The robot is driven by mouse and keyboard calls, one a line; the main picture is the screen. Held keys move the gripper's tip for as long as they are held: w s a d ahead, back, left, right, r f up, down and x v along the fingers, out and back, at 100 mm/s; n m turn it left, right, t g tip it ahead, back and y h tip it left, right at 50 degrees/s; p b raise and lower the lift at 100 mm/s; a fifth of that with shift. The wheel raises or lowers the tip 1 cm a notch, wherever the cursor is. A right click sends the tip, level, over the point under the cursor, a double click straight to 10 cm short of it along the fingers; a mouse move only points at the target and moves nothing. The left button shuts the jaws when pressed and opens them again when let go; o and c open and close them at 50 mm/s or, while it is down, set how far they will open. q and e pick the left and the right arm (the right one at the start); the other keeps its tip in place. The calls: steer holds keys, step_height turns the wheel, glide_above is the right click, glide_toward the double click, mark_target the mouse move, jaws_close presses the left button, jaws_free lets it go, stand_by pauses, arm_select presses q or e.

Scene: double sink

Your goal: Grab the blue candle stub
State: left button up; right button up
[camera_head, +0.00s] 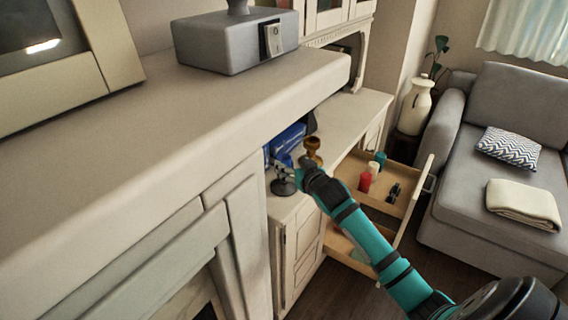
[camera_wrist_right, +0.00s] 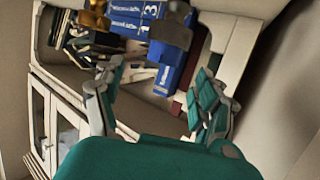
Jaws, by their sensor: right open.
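The blue candle stub appears to be the small teal-blue cylinder (camera_head: 380,159) standing toward the back of the open upper drawer (camera_head: 350,172). A red candle (camera_head: 365,182) and a white one (camera_head: 373,168) stand close to it. My right gripper (camera_head: 284,170) is left of the drawer, over the cabinet top, well apart from the stub. In the right wrist view my right gripper (camera_wrist_right: 155,100) is open and empty, with its fingers spread toward blue books (camera_wrist_right: 160,50). The stub is not seen in that view. My left gripper is not in view.
A brass-coloured cup (camera_head: 312,148) stands on the cabinet top close to my right gripper. Dark small items (camera_head: 393,193) lie in the upper drawer. A lower drawer (camera_head: 345,250) is also open. A grey sofa (camera_head: 470,190) stands at right.

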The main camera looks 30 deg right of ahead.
mark_target(284, 157)
steer(key=shift+a+p+x, duration=0.1)
steer(key=shift+p+x, duration=0.1)
steer(key=shift+x, duration=1.15)
steer(key=shift+a+p+x, duration=0.15)
steer(key=shift+p+x, duration=0.05)
steer(key=shift+x, duration=1.15)
steer(key=shift+r, duration=0.1)
steer(key=shift+c, duration=0.9)
steer(key=c, duration=1.1)
steer(key=shift+r, duration=0.1)
